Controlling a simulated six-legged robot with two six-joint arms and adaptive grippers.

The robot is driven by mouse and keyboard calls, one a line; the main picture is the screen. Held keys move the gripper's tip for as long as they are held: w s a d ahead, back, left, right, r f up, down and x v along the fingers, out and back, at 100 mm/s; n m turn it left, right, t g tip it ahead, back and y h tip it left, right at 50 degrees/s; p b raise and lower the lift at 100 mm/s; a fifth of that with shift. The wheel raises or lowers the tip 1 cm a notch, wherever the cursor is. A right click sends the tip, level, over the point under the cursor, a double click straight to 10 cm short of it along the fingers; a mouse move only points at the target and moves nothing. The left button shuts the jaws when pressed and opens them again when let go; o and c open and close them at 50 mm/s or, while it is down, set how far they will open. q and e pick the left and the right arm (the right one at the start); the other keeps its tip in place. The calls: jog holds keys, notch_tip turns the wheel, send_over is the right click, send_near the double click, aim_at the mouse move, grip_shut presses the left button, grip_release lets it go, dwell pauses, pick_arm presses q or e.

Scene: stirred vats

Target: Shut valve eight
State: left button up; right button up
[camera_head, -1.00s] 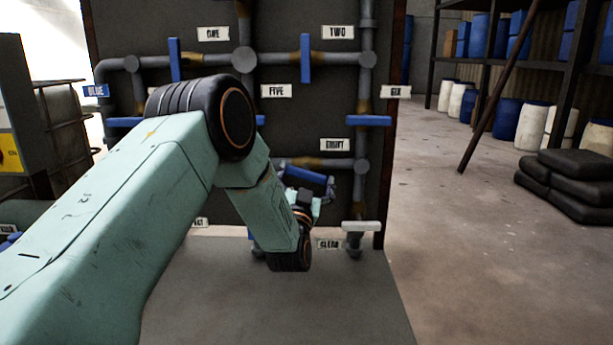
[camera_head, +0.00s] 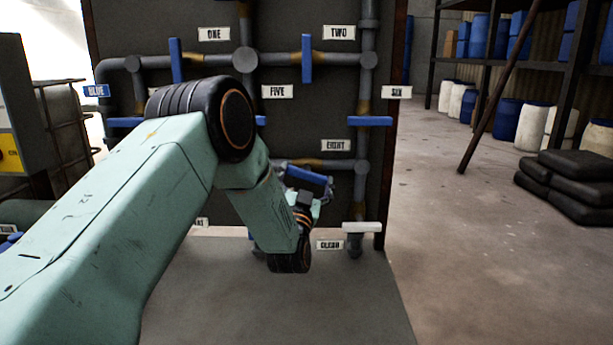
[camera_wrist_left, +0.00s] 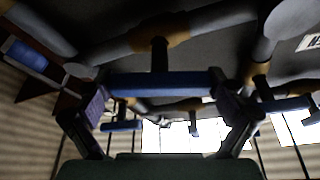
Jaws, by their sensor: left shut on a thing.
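Valve eight's blue handle (camera_head: 307,175) sticks out from the horizontal pipe below the "EIGHT" label (camera_head: 336,146). The bar lies roughly along that pipe, with its right end tilted a little down. My left gripper (camera_head: 309,187) reaches up to it from below, partly hidden behind my forearm in the head view. In the left wrist view the blue bar (camera_wrist_left: 160,86) spans between the two dark fingers of my left gripper (camera_wrist_left: 160,112), which are shut on its ends. The stem (camera_wrist_left: 159,55) joins the bar to the pipe. My right gripper is not in view.
Other blue handles sit close on the same panel: two (camera_head: 306,58), six (camera_head: 369,121) and one (camera_head: 175,60). A white handle (camera_head: 361,227) is at lower right beside the "CLEAR" label (camera_head: 329,245). Dark sacks (camera_head: 575,180) lie at right on open floor.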

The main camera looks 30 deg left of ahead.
pick_arm(q)
jog(key=shift+r, duration=0.2)
jog(key=shift+r+m+h+p, duration=0.1)
jog(key=shift+m+h+p, duration=0.5)
jog(key=shift+m+p, duration=0.45)
jog(key=m+h+p, duration=0.1)
jog(key=m+p, duration=0.3)
jog(key=m+g+h+p, duration=0.1)
jog(key=m+h+p, duration=0.1)
jog(key=m+p, duration=0.2)
jog(key=m+h+p, duration=0.1)
jog(key=m+p, duration=0.3)
jog(key=p, duration=0.1)
jog(key=shift+r+h+p, duration=0.1)
jog(key=shift+h+p, duration=0.25)
jog(key=shift+h, duration=0.05)
jog(key=shift+f+m+g+p, duration=0.2)
jog(key=shift+m+g+p, duration=0.5)
jog(key=shift+m+p, duration=0.75)
jog(key=o, duration=0.8)
jog(key=shift+w+f, duration=0.1)
